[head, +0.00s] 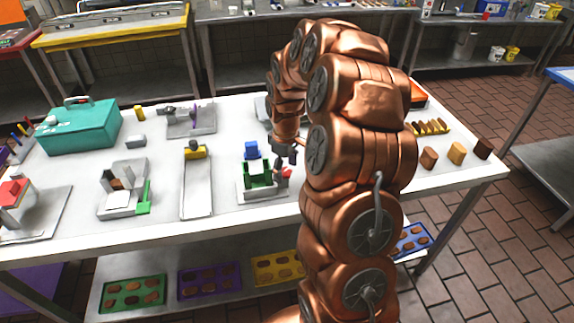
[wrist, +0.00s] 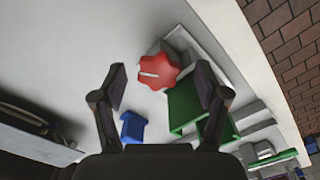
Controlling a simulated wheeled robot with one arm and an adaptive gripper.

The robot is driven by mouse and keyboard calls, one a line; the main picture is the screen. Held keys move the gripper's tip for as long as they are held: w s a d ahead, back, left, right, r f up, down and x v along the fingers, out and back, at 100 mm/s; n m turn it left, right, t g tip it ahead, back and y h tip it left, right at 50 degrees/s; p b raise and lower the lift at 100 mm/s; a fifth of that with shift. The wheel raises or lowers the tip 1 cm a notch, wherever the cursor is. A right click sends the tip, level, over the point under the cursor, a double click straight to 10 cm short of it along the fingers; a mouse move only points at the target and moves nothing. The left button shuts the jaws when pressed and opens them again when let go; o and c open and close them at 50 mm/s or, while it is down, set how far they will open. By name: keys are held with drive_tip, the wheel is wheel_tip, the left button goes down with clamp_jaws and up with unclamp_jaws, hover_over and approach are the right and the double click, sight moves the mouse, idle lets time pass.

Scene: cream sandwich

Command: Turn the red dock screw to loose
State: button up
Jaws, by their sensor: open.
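The red dock screw (wrist: 158,71) is a lobed red knob with a pale line on its face, near the middle of the wrist view. In the head view a small part of its red (head: 287,172) shows beside my arm. My gripper (wrist: 164,82) is open, with one finger on each side of the knob in the wrist view. I cannot tell whether either finger touches it. The green dock part (wrist: 186,106) is beside the knob, under the right finger. A blue block (wrist: 132,127) is below the knob in the wrist view, and it also shows in the head view (head: 251,150).
A teal toolbox (head: 80,128) stands at the table's left. Grey fixtures (head: 197,190) stand left of the dock. Brown and tan cylinders (head: 456,153) stand at the right. Bare white table (head: 270,222) lies along the front edge.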

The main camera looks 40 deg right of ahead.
drive_tip(key=c, duration=1.1)
drive_tip(key=shift+d, duration=0.25)
drive_tip(key=shift+c, duration=0.3)
drive_tip(key=shift+a+f+b, duration=0.1)
drive_tip(key=shift+a+b, duration=0.1)
drive_tip(key=shift+b, duration=0.1)
drive_tip(key=n+b, duration=0.2)
drive_tip(key=n, duration=0.1)
drive_tip(key=shift+w+n+b, duration=0.15)
drive_tip(key=shift+n+b, duration=0.15)
drive_tip(key=shift+n, duration=0.1)
drive_tip(key=n+b, duration=0.1)
drive_tip(key=n, duration=0.2)
drive_tip(key=shift+n, duration=1.1)
